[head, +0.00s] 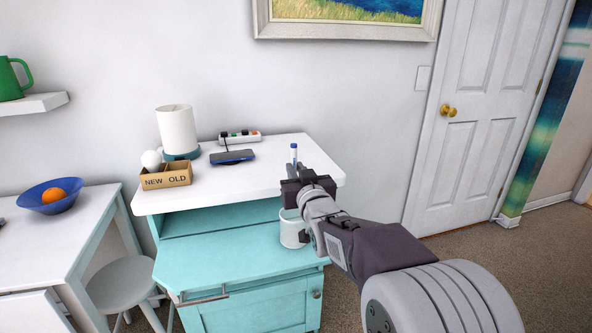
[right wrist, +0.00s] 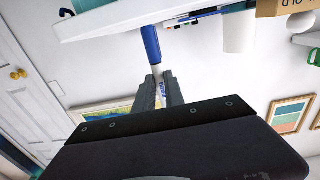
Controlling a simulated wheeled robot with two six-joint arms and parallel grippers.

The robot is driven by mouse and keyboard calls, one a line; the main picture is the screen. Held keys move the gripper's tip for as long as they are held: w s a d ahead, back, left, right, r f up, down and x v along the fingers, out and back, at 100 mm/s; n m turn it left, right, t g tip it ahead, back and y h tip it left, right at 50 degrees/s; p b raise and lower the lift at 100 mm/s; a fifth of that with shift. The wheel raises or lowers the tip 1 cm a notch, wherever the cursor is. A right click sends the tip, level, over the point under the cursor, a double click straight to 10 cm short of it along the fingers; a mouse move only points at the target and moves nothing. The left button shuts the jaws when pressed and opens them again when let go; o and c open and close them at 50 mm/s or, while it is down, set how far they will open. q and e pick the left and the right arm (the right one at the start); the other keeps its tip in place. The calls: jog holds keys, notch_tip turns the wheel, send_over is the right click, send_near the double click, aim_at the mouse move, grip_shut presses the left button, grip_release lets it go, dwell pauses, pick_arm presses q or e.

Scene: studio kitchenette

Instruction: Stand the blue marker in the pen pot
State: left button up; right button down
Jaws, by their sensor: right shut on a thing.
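The blue marker (head: 294,152) is upright in my right gripper (head: 294,172), with part of it showing above the jaws in the head view. In the right wrist view, the jaws (right wrist: 160,88) are shut on the marker's white part, and its blue part (right wrist: 151,42) sticks out beyond them. A white pot (head: 290,233), which looks like the pen pot, stands on the lower teal surface at its right end. My right gripper is above the pot in the picture, and my arm hides part of the pot's right side. My left gripper is not in view.
The white worktop (head: 260,178) overhangs the teal surface (head: 215,258). On it are a box marked NEW and OLD (head: 166,178), a white roll (head: 177,130), a dark blue device (head: 232,157) and a power strip (head: 240,136). The teal surface left of the pot is clear.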

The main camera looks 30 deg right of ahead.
notch_tip(320, 180, down, 12)
jog(key=b, duration=1)
jog(key=shift+f+b, duration=0.1)
jog(key=shift+b, duration=0.2)
jog(key=c, duration=1.3)
grip_release()
jog(key=shift+c, duration=0.2)
